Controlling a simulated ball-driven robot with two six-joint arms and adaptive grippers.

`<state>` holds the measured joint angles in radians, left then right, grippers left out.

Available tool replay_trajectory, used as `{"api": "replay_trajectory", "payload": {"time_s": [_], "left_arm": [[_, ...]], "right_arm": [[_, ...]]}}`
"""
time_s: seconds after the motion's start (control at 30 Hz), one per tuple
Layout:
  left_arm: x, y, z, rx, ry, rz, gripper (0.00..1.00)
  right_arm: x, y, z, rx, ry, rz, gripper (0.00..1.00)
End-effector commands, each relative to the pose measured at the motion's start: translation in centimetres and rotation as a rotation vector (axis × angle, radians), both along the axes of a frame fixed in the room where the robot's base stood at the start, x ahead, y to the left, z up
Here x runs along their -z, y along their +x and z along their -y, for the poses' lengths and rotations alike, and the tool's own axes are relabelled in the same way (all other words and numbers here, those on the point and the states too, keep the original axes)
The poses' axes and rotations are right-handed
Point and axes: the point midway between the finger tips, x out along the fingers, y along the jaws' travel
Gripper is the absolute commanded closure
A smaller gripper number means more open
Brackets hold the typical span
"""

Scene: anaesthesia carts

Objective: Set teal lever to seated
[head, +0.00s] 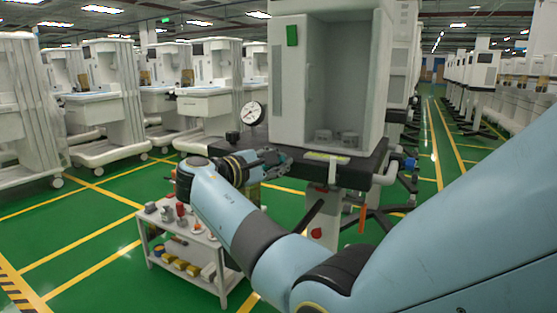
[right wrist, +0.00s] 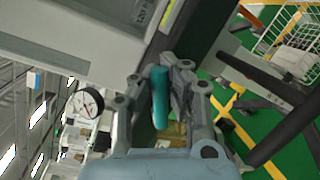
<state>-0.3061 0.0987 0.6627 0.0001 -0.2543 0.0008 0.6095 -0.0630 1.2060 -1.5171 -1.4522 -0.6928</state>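The teal lever (right wrist: 160,95) shows in the right wrist view as a rounded teal bar below the machine's edge. My right gripper (right wrist: 158,78) has its two fingers spread on either side of the lever. The right finger is close beside it, and a gap shows on the left; I cannot tell whether either finger touches it. In the head view my right gripper (head: 280,158) is at the front left edge of the cart's dark worktop, and I cannot make out the lever there. My left gripper is not in view.
The anaesthesia cart (head: 290,85) stands ahead, with a round gauge (head: 252,113) at its left side. A low white trolley (head: 235,290) with small parts stands below my right arm. More carts (head: 100,100) line the left.

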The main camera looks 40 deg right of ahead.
Motion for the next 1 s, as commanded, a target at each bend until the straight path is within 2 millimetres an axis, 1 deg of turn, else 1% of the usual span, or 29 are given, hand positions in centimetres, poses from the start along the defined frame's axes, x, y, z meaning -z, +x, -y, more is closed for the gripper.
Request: {"api": "replay_trajectory", "payload": {"time_s": [0.03, 0.07, 0.1, 0.33, 0.5, 0.6, 0.67, 0.77, 0.9, 1.0], "left_arm": [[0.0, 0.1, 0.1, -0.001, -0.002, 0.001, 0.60], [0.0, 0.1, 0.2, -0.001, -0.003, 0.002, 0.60], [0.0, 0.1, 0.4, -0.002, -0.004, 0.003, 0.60], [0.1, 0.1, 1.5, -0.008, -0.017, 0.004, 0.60], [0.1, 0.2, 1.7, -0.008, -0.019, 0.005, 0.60], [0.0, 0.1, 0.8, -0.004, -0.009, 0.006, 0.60], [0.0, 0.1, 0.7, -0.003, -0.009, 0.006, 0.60], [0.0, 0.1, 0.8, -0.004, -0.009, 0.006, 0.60], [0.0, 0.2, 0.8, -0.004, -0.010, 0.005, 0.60], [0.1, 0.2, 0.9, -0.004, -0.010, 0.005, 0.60]], "right_arm": [[0.4, -0.1, -0.4, -0.001, 0.008, -0.007, 1.00], [0.5, -0.1, -0.4, -0.001, 0.008, -0.007, 1.00], [0.5, -0.1, -0.4, -0.001, 0.008, -0.008, 0.91], [0.3, 0.0, -0.2, -0.001, 0.004, -0.007, 0.62], [0.2, 0.0, -0.1, 0.000, 0.002, -0.005, 0.62], [0.2, 0.0, -0.3, -0.001, 0.003, -0.005, 0.62], [0.2, -0.1, -0.7, -0.002, 0.003, -0.005, 0.62], [0.0, -0.3, -2.2, -0.003, 0.005, -0.005, 0.62], [-0.1, -0.7, -4.7, -0.002, 0.006, -0.007, 0.62], [-0.3, -0.9, -6.2, -0.003, 0.005, -0.008, 0.62]]}}
